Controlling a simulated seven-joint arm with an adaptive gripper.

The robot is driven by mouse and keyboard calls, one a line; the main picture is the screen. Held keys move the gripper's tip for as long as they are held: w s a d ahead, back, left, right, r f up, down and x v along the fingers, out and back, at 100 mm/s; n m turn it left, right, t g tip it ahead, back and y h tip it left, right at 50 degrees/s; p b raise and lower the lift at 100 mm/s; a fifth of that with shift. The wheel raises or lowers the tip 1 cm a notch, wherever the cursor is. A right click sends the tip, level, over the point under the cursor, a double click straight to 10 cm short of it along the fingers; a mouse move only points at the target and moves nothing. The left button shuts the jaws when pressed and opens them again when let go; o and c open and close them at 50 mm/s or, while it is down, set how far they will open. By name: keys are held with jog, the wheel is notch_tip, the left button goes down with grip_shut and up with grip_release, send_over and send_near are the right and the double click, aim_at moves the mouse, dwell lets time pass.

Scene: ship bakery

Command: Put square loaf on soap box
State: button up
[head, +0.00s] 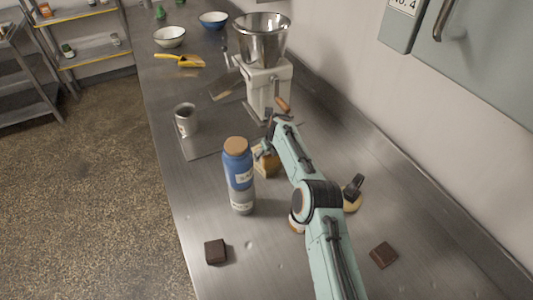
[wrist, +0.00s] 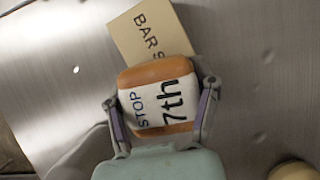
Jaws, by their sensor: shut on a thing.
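The square loaf (wrist: 127,78), orange-brown with a white band reading "STOP 7th", is between the two fingers of my gripper (wrist: 161,93) in the wrist view. My gripper is shut on it. The tan soap box (wrist: 150,34), lettered "BAR S…", lies just beyond the loaf, which hides its near part. I cannot tell whether loaf and box touch. In the head view, the soap box (head: 267,166) stands on the counter behind the blue bottle, partly hidden by my arm and the bottle.
A blue and grey bottle (head: 239,180) with a cork-coloured lid stands close left of the box. A metal cup (head: 186,120) and a white grinder (head: 268,85) are farther back. Dark brown blocks (head: 215,251) (head: 383,255) lie in front.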

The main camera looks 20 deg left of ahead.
jog(key=o, duration=1.2)
jog(key=shift+f, duration=0.1)
jog(key=shift+c, duration=0.2)
